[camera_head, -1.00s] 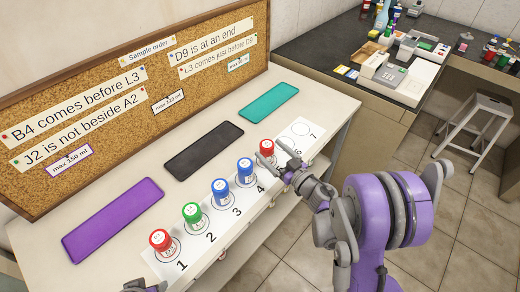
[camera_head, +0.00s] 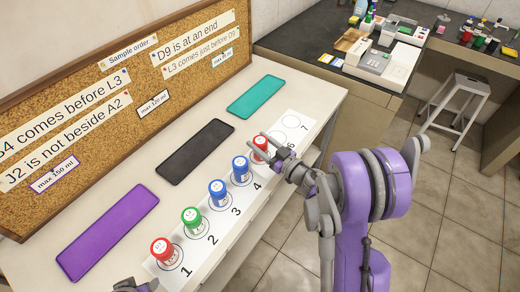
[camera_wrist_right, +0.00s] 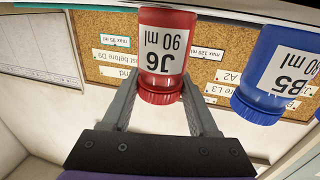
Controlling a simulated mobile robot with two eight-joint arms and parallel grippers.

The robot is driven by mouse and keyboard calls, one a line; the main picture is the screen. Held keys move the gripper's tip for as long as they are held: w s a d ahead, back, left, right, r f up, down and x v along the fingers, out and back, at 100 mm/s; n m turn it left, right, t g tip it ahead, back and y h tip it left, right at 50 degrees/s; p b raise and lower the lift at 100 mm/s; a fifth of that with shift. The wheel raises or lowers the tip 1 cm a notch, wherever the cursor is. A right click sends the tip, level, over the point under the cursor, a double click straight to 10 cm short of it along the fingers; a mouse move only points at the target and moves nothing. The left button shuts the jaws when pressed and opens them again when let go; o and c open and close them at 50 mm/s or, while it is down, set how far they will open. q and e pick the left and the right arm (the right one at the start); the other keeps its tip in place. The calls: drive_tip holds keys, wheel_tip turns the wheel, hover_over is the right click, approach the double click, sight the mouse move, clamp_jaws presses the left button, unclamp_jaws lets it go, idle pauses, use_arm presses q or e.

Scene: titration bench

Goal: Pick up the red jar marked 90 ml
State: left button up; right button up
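The red jar (camera_head: 260,142) stands at place 5 on the numbered white strip (camera_head: 297,120). In the right wrist view the red jar (camera_wrist_right: 162,50) appears upside down, with a label reading J6, 90 ml. My right gripper (camera_head: 269,151) is at this jar. In the wrist view the right gripper (camera_wrist_right: 160,88) has its fingers apart, one on each side of the jar's lid; whether they touch it I cannot tell. Another red jar (camera_head: 163,250) stands at place 1. My left gripper (camera_head: 135,286) shows only partly at the bottom edge.
A green jar (camera_head: 192,219) and blue jars (camera_head: 218,192) (camera_head: 240,169) stand at places 2, 3 and 4. Purple (camera_head: 108,232), black (camera_head: 195,151) and teal (camera_head: 256,96) mats lie behind. Places 6 and 7 are empty. A corkboard (camera_head: 110,75) with notes stands behind.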

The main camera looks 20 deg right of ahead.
clamp_jaws()
drive_tip(key=shift+r, duration=0.15)
